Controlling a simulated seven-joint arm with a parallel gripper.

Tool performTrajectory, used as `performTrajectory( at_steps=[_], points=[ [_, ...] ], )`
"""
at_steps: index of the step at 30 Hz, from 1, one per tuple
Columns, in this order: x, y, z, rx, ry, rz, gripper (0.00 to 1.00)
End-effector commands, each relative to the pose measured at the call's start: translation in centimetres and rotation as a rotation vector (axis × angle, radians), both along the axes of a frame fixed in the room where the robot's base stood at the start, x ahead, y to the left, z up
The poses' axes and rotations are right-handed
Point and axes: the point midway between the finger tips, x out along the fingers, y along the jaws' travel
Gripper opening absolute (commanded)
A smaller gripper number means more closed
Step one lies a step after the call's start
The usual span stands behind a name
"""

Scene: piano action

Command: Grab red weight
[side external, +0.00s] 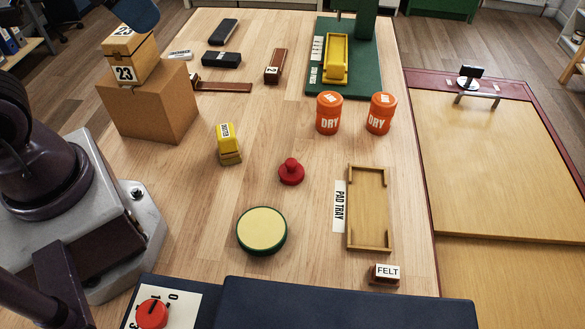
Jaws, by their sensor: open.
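The red weight (291,173), a small round disc with a knob on top, stands upright on the wooden table near its middle. Nothing touches it. My gripper is not in view; only the dark lower part of my arm and its base show at the left edge.
A round cream pad with green rim (262,231), a yellow-topped block (228,143), the pad tray (350,218) and two orange DRY jars (329,113) (381,114) surround it. A cardboard box (150,105) stands at left. Bare tabletop lies directly around the weight.

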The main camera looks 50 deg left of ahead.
Motion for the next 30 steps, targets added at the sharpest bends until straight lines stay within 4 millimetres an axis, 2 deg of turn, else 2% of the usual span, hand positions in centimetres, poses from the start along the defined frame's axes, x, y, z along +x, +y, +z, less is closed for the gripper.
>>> performTrajectory(
  at_steps=[4, 6, 13, 16, 20, 23, 30],
  points=[
    [0.0, 0.0, 0.0, 0.0, 0.0, 0.0, 0.66],
    [0.0, 0.0, 0.0, 0.0, 0.0, 0.0, 0.76],
    [0.0, 0.0, 0.0, 0.0, 0.0, -0.001, 0.76],
    [0.1, -0.7, -0.4, 0.0, 0.021, -0.036, 0.76],
    [0.7, -2.6, -2.9, 0.011, 0.148, -0.131, 0.76],
    [1.2, -4.2, -5.5, 0.079, 0.283, -0.243, 0.76],
    [2.1, -6.3, -12.1, 0.408, 0.582, -0.571, 0.76]
  ],
)
